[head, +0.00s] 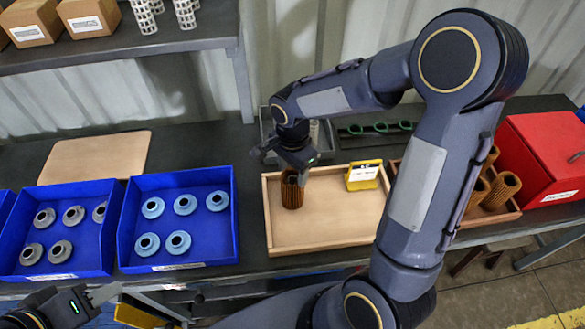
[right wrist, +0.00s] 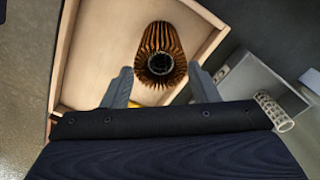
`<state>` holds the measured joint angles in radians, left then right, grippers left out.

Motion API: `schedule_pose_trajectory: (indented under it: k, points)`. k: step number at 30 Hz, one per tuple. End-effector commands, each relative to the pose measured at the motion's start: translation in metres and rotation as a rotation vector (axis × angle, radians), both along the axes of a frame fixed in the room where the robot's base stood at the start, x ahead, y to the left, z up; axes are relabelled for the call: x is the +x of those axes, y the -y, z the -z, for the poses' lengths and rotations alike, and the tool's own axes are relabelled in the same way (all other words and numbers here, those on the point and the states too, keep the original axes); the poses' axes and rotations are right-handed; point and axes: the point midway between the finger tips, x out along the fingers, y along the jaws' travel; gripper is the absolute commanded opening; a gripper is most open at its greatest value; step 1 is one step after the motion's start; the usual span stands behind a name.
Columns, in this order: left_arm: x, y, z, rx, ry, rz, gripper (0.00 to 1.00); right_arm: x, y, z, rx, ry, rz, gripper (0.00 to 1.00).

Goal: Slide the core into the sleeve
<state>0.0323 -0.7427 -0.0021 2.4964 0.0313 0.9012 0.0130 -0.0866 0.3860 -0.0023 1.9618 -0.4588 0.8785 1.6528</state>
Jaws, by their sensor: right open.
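An orange-brown pleated sleeve (head: 291,194) stands upright in the left part of the wooden tray. In the right wrist view the sleeve (right wrist: 160,55) shows its dark round opening, just ahead of my right fingertips. My right gripper (right wrist: 162,85) is open and empty, one finger toward each side of the sleeve; contact cannot be told.
The wooden tray (head: 318,246) also holds a yellow box (head: 363,175). Two blue bins with ring-shaped caps (head: 178,241) stand left. A grey bin (head: 265,118) stands behind the tray. More pleated sleeves (head: 500,190) and a red box (head: 545,150) are at right. A wooden board (head: 95,157) lies back left.

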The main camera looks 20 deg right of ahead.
Motion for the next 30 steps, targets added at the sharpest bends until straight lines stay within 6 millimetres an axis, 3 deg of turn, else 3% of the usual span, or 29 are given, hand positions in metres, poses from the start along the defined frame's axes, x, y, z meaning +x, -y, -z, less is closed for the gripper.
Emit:
schedule_pose_trajectory:
  k: [5, 12, 18, 30]
  points:
    - [0.000, 0.000, 0.001, 0.000, 0.000, 0.000, 0.36, 0.001, 0.000, -0.011, -0.001, 0.004, 0.001, 0.54]
    - [0.000, 0.000, 0.004, 0.000, 0.000, 0.000, 0.36, 0.001, 0.000, -0.052, 0.000, 0.006, 0.000, 0.54]
    - [0.000, 0.000, 0.005, 0.000, 0.000, 0.000, 0.36, 0.001, 0.000, -0.074, 0.001, 0.002, 0.000, 0.54]
    - [0.000, 0.000, 0.005, 0.000, 0.000, 0.000, 0.36, 0.000, 0.000, -0.078, 0.000, 0.000, 0.000, 0.54]
